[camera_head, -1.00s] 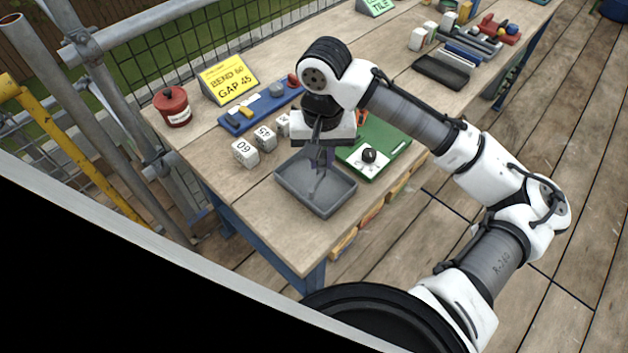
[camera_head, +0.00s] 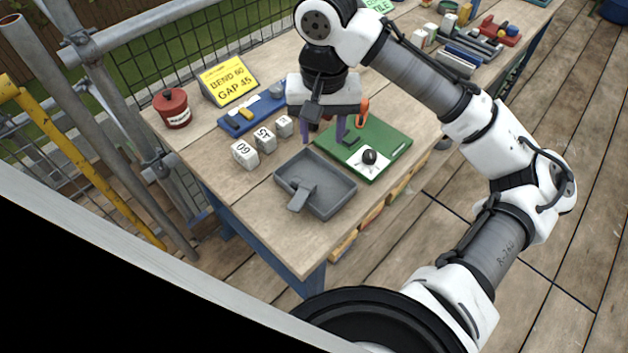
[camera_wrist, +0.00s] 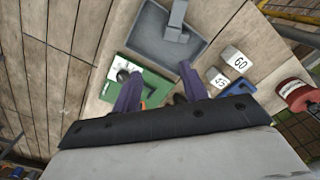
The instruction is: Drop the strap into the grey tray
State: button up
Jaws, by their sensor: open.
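The grey tray (camera_head: 335,200) lies on the near corner of the wooden bench. The grey strap (camera_head: 302,194) rests in it, tilted, with one end on the tray floor and the other over the near-left rim. In the wrist view the strap (camera_wrist: 176,22) also lies across the wall of the tray (camera_wrist: 150,35). My gripper (camera_head: 322,140) is open and empty, raised above the bench behind the tray. In the wrist view its two purple fingers (camera_wrist: 158,88) stand wide apart with nothing between them.
A green board (camera_head: 385,140) with a black knob on a white plate lies right of the tray. White number blocks (camera_head: 244,154) stand left of it. A blue rack (camera_head: 250,115), a yellow sign (camera_head: 228,80) and a red tin (camera_head: 172,107) are further back.

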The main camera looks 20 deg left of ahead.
notch_tip(320, 180, up, 6)
dwell(0.7)
